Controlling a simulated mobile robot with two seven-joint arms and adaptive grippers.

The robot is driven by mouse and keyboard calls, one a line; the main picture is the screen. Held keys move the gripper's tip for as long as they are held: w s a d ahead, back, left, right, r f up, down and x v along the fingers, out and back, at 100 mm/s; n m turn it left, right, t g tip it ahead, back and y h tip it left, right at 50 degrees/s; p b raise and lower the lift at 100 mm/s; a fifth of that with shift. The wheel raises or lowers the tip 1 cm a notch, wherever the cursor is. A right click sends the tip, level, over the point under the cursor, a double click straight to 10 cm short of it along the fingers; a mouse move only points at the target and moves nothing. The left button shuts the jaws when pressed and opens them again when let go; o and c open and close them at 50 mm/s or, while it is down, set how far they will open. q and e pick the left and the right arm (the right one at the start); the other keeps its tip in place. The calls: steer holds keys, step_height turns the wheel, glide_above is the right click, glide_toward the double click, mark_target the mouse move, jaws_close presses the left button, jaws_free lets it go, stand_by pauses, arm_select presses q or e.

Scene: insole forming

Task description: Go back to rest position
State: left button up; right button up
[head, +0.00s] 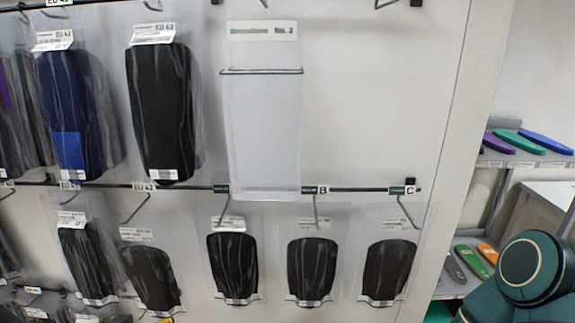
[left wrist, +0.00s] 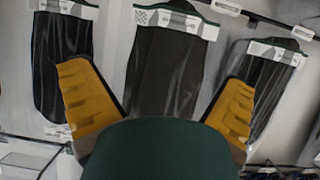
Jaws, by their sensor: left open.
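My left gripper (left wrist: 155,74) shows only in the left wrist view. Its two yellow fingers are wide apart. A dark insole in a clear bag with a white label (left wrist: 165,75) appears between them, beyond the fingers; I cannot tell the distance. Other bagged dark insoles hang to its left (left wrist: 62,60) and right (left wrist: 262,95). My right gripper is in neither view. A dark green link of one of my arms shows at the bottom right of the head view.
A wall rack holds bagged insoles on hooks, including a black pair (head: 160,110), a blue one (head: 68,110) and an empty clear pouch (head: 262,120). Side shelves (head: 525,157) carry coloured insoles on the right. The panel's upper right is bare.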

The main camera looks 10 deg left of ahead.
arm_select(q)
steer(key=d+f+g+h, duration=0.25)
steer(key=d+f, duration=0.35)
steer(key=d, duration=0.3)
steer(key=d+f+g+h, duration=0.1)
steer(key=d+f+g, duration=0.2)
steer(key=d+f, duration=0.35)
steer(key=s+d+f+g, duration=0.2)
steer(key=s+d, duration=0.2)
steer(key=d, duration=0.2)
steer(key=s+d+f+g+h, duration=0.1)
steer(key=s+d+f+g, duration=0.2)
steer(key=s+d, duration=0.2)
steer(key=shift+d, duration=0.65)
